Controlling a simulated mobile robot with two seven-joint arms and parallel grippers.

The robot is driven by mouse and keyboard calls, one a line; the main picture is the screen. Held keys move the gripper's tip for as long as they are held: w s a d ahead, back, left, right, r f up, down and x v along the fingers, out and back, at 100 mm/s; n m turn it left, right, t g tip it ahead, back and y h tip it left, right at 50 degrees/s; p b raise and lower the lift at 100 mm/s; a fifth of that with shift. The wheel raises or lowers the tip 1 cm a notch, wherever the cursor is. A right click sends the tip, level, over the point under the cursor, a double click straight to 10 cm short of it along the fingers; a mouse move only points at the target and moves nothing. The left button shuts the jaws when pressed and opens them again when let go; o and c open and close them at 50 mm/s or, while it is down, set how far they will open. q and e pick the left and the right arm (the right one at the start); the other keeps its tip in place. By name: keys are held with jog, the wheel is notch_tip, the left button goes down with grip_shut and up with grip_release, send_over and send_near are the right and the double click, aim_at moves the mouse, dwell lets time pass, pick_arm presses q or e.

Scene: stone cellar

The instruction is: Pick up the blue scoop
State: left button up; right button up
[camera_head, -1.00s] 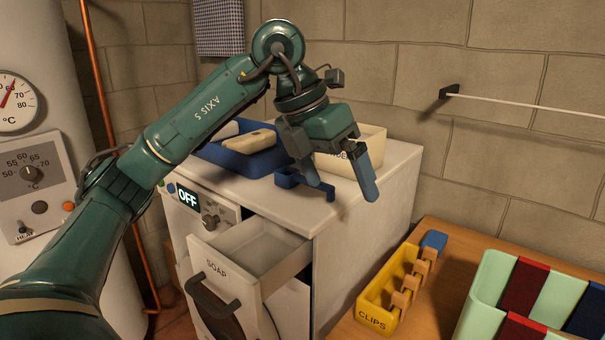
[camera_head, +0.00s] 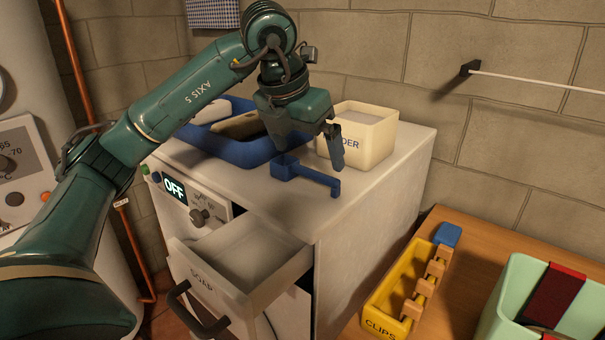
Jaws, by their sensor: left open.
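The blue scoop (camera_head: 285,168) lies on the white top of the washing machine (camera_head: 240,190), near its front edge. Its cup is at the left and its handle points right, ending near the corner. My left gripper (camera_head: 308,158) is open just above the scoop, one finger behind the cup and the other above the handle's far end. Nothing is held between the fingers. I cannot tell whether a finger touches the scoop. My right gripper is not in view.
A blue tray (camera_head: 225,150) with pale items sits behind the scoop at left. A cream powder box (camera_head: 378,142) stands close behind at right. The soap drawer (camera_head: 240,262) is pulled out in front. A yellow clips box (camera_head: 385,307) sits on the wooden table (camera_head: 475,240).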

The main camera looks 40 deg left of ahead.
aim_at(312, 173)
pick_arm(q)
jog(key=p+x, duration=0.1)
jog(key=x, duration=0.4)
jog(key=shift+s+a, duration=0.1)
jog(key=shift+f, duration=0.3)
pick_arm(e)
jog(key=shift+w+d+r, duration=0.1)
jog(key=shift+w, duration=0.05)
pick_arm(q)
jog(key=shift+c, duration=0.3)
jog(key=c, duration=0.5)
jog(key=shift+c, duration=0.2)
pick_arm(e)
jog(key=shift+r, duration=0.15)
